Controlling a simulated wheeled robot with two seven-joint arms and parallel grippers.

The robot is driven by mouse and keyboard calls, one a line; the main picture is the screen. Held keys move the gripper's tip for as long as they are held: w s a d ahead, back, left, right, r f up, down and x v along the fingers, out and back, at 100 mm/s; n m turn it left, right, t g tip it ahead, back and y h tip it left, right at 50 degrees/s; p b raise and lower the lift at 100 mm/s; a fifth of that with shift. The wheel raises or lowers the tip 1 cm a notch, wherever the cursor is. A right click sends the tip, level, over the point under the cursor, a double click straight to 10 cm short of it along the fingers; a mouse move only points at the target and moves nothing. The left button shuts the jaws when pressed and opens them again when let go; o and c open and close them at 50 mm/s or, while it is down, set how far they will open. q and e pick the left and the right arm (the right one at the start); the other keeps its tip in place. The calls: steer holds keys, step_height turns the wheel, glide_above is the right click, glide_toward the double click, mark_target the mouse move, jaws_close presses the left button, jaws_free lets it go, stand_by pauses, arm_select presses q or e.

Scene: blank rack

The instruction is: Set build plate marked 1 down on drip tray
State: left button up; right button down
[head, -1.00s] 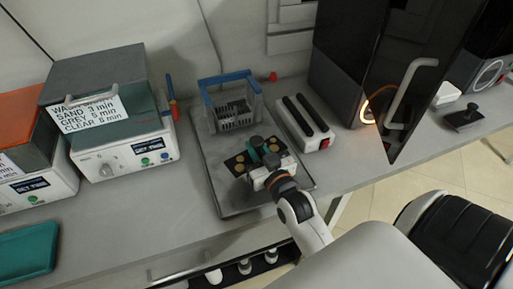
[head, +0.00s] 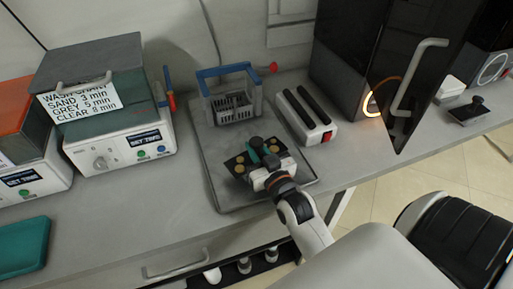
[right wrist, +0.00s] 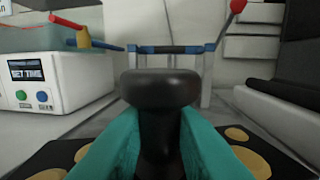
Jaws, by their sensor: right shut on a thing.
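The build plate (head: 240,163) is a black plate with gold round parts on it and a dark upright knob (right wrist: 160,95). My right gripper (head: 264,153) is shut on this knob, its teal fingers on both sides in the right wrist view. The plate is level over the front half of the drip tray (head: 230,198), a grey metal tray on the bench. I cannot tell whether the plate touches the tray or hangs just above it. No number is readable on the plate. My left gripper is out of view.
A grey basket with a blue handle (head: 232,105) stands at the tray's back. A white unit with two black bars (head: 307,117) is right of the tray. Wash machines (head: 120,150) and a teal tray (head: 20,247) are to the left. A black cabinet door (head: 405,75) stands at the right.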

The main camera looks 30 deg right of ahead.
steer(key=shift+f, duration=0.4)
steer(key=c, duration=1.2)
jaws_free()
steer(key=shift+f, duration=0.1)
steer(key=s, duration=0.4)
steer(key=s+a, duration=0.1)
steer(key=s, duration=0.3)
steer(key=s+b, duration=0.1)
steer(key=s, duration=0.3)
steer(key=shift+a, duration=0.3)
